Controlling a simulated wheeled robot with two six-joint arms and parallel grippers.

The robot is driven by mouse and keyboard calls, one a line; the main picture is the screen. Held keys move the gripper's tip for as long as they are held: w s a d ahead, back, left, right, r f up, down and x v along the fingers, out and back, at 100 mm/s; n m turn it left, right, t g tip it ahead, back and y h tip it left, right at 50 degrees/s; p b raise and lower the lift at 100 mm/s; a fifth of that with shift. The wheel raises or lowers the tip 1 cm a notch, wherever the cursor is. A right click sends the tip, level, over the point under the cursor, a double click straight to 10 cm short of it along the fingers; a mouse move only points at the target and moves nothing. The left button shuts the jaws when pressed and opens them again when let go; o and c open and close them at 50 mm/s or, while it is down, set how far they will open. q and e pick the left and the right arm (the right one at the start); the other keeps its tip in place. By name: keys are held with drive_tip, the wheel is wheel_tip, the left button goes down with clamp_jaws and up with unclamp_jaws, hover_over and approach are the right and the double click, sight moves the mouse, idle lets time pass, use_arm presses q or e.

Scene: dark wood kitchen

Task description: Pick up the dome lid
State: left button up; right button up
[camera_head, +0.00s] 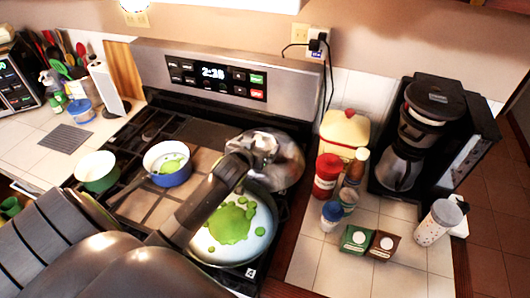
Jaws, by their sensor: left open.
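The dome lid (290,160) is a shiny, rounded metal lid at the back right of the stove, just behind a large pan (213,252) with green food in it. My left arm reaches in from the lower left across the stove. My left gripper (258,143) is open at the lid's upper left part and covers some of it. I cannot tell whether the fingers touch the lid or are around its knob. My right gripper is not in view.
Right of the stove are a red jar (327,176), several small containers and a coffee maker (405,150). The stove's control panel (215,80) rises behind the lid.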

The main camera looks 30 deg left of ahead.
sight(264, 144)
use_arm(q)
drive_tip(key=shift+w+p, duration=0.35)
drive_tip(key=shift+w, duration=0.1)
drive_tip(key=p+x, duration=0.1)
drive_tip(key=x, duration=0.2)
drive_tip(key=shift+w+f, duration=0.1)
drive_tip(key=shift+w, duration=0.2)
drive_tip(key=shift+w+a+f, duration=0.1)
drive_tip(key=shift+w+f, duration=0.1)
drive_tip(key=shift+w, duration=0.1)
drive_tip(key=c, duration=1.7)
drive_tip(key=shift+r, duration=0.1)
